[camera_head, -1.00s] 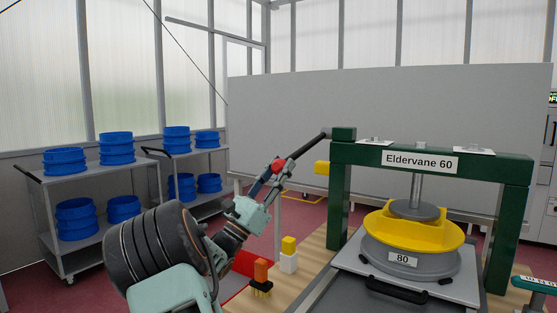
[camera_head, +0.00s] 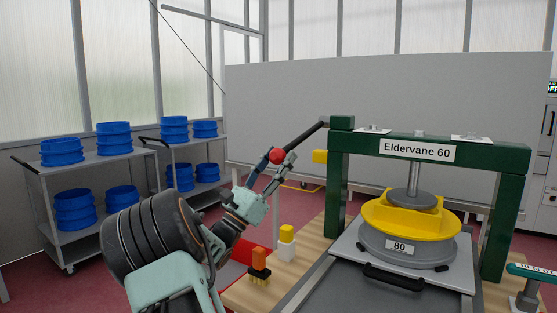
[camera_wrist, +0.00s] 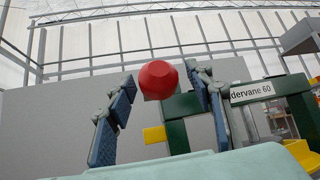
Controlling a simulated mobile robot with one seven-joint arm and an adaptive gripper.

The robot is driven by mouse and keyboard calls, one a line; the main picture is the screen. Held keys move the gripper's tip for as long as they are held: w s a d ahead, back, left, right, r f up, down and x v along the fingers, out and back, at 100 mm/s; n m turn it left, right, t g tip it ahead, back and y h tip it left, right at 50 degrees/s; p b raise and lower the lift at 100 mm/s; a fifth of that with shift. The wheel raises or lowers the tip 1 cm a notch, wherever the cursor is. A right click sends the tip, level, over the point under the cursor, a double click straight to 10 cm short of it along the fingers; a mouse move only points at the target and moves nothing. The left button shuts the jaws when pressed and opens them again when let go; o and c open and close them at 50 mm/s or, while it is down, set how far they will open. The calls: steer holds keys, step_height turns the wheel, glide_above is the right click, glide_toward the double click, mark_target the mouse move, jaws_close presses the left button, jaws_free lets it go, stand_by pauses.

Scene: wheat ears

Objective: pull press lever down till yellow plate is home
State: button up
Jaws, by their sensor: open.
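The green press (camera_head: 470,150), labelled Eldervane 60, stands at the right. Its lever (camera_head: 302,138) slopes down to the left from the top left corner to a red knob (camera_head: 277,156). The yellow plate (camera_head: 385,218) sits under the ram on a grey round base (camera_head: 375,245) marked 80; whether a gap lies between them I cannot tell. My gripper (camera_head: 273,169) is open at the knob. In the wrist view the red knob (camera_wrist: 158,79) shows between the two spread fingers (camera_wrist: 160,105), apart from the left one and close to the right one.
A yellow block (camera_head: 320,156) juts from the press's left post. Trolleys with blue tubs (camera_head: 73,210) are at the left. A grey panel (camera_head: 400,95) stands behind.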

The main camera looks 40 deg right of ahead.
steer(key=v, duration=1.1)
steer(key=shift+a+f, duration=0.25)
steer(key=shift+f, duration=0.1)
